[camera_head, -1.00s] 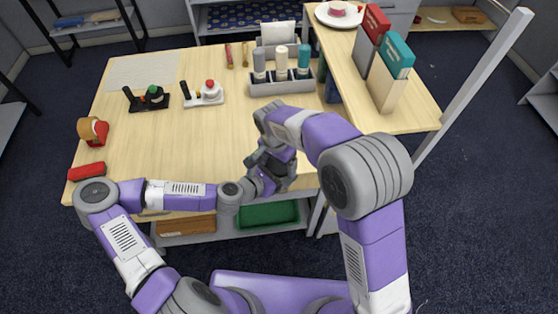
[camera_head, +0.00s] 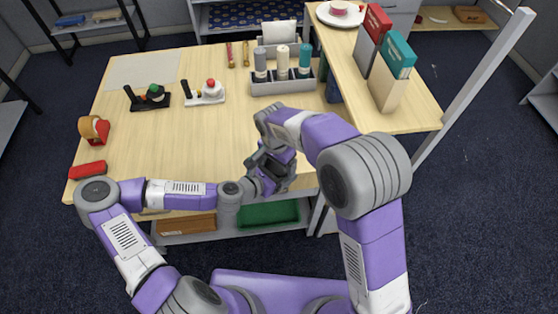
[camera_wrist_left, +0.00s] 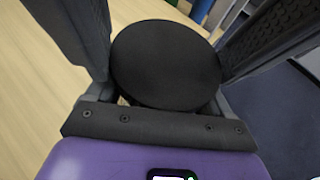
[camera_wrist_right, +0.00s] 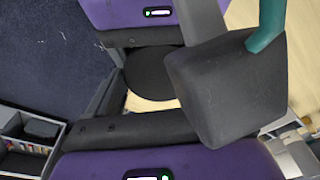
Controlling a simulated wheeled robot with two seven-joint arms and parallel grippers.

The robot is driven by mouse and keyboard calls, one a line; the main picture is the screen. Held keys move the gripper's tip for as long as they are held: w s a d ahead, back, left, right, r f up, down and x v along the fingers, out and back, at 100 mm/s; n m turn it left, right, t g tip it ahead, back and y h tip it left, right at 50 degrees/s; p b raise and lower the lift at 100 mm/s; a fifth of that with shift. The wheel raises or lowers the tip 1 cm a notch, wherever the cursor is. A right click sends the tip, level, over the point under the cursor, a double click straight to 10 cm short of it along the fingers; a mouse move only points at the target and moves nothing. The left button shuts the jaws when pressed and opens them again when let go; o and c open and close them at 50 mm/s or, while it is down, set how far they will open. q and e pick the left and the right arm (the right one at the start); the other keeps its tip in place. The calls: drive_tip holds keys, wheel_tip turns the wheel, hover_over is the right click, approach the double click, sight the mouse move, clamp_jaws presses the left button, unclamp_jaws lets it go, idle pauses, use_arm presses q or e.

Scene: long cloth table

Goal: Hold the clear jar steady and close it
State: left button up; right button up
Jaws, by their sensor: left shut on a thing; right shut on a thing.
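A black round disc (camera_wrist_left: 165,65), which looks like the jar's lid seen from above, lies between the dark fingers of my left gripper (camera_wrist_left: 165,50), which is shut on the jar or its lid. The disc also shows in part in the right wrist view (camera_wrist_right: 150,75). My right gripper (camera_head: 270,168) meets the left one at the table's front edge and is shut on the same jar assembly. The clear jar body is hidden by the grippers, so I cannot tell which gripper holds body or lid. A dark block (camera_wrist_right: 230,95) covers much of the right wrist view.
The wooden table (camera_head: 180,128) is clear in the middle. A grey rack (camera_head: 282,87) with several bottles stands at the back. Red-and-tan tape dispenser (camera_head: 94,130) and red block (camera_head: 87,170) sit at the left. Binders (camera_head: 385,68) stand on a raised shelf at the right.

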drive_tip(key=shift+s+f, duration=0.55)
drive_tip(key=shift+f, duration=0.1)
drive_tip(key=o, duration=1)
drive_tip(key=shift+d, duration=0.1)
drive_tip(key=shift+r, duration=0.1)
drive_tip(key=shift+s+a+r, duration=0.1)
drive_tip(key=shift+r, duration=0.95)
drive_tip(key=shift+a+r, duration=0.1)
drive_tip(key=shift+r, duration=0.9)
drive_tip(key=shift+w+d+r, duration=0.1)
drive_tip(key=shift+w, duration=0.1)
drive_tip(key=c, duration=1.5)
drive_tip(key=shift+o, duration=0.2)
drive_tip(key=shift+f, duration=0.25)
drive_tip(key=shift+f, duration=0.35)
